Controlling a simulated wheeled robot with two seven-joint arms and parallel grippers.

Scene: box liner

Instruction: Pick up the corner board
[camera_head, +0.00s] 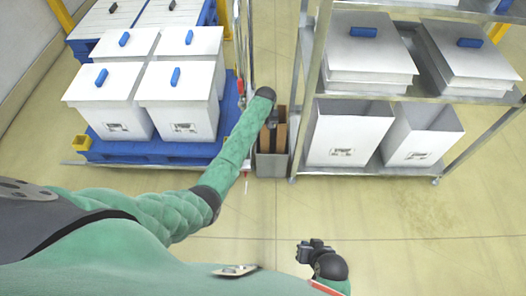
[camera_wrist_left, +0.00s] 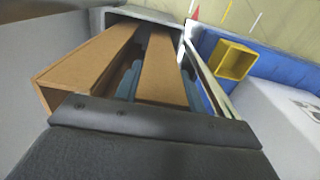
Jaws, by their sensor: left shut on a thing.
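Brown corner boards stand in a narrow grey bin (camera_head: 271,165) on the floor between the pallet and the rack. My left gripper (camera_head: 272,122) reaches down over the bin. In the left wrist view, one brown corner board (camera_wrist_left: 163,80) lies between the teal fingers of my left gripper (camera_wrist_left: 160,62), which is shut on it. A second brown board (camera_wrist_left: 85,62) is beside it on the left, outside the fingers. The lower ends of the boards are hidden in the bin. My right gripper (camera_head: 313,249) is away from the bin, near the bottom; its finger gap is unclear.
A blue pallet (camera_head: 155,150) with several white lidded boxes (camera_head: 178,100) stands at left. A yellow pallet-corner piece (camera_wrist_left: 232,61) is close to the bin. A metal rack (camera_head: 302,85) with lidded and open boxes stands at right. The front floor is clear.

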